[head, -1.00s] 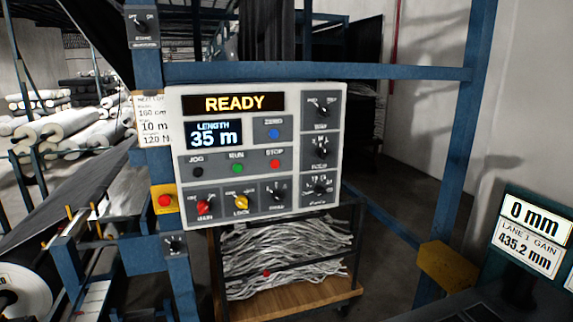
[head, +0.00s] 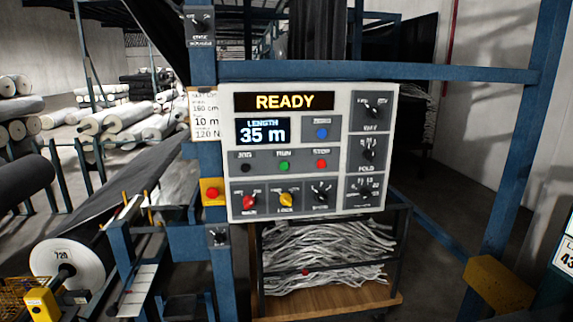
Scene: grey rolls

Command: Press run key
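The run key is a green round button (head: 284,167) under a RUN label, in the middle of the grey control panel (head: 384,98). A black JOG button (head: 246,168) is to its left and a red STOP button (head: 321,165) to its right. The display (head: 285,102) above reads READY, and the length screen (head: 263,131) reads 35 m. A blue ZERO button (head: 321,133) sits above the stop button. Neither of my grippers shows in the head view.
The panel is mounted on a blue frame post (head: 205,160) below a blue crossbar (head: 440,74). A red button on a yellow box (head: 212,192) is left of it. A wooden-based cart (head: 330,304) with grey strips stands below. A yellow block (head: 498,286) is at lower right.

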